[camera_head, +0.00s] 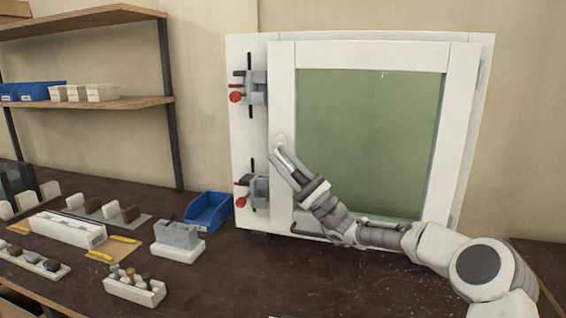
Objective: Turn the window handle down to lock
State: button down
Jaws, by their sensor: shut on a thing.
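The white window frame (380,54) with a green pane (370,130) stands upright at the back of the bench. The window handle (281,140) is on the left stile, a pale piece that is mostly hidden by my gripper. My gripper (282,152) reaches up from the lower right and is shut on the handle. The handle's exact angle cannot be made out behind the fingers.
Two clamps with red knobs, an upper one (252,90) and a lower one (254,190), sit on the left jamb close to my gripper. A blue bin (208,212), a grey block (178,238) and a white profile (68,229) lie on the dark bench (230,285). The front middle is clear.

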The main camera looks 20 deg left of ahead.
aim_at(303, 184)
jog(key=shift+f, duration=0.1)
jog(key=c, duration=0.6)
grip_release()
jog(key=shift+c, duration=0.2)
jog(key=v, duration=0.7)
jog(key=shift+d+f, duration=0.15)
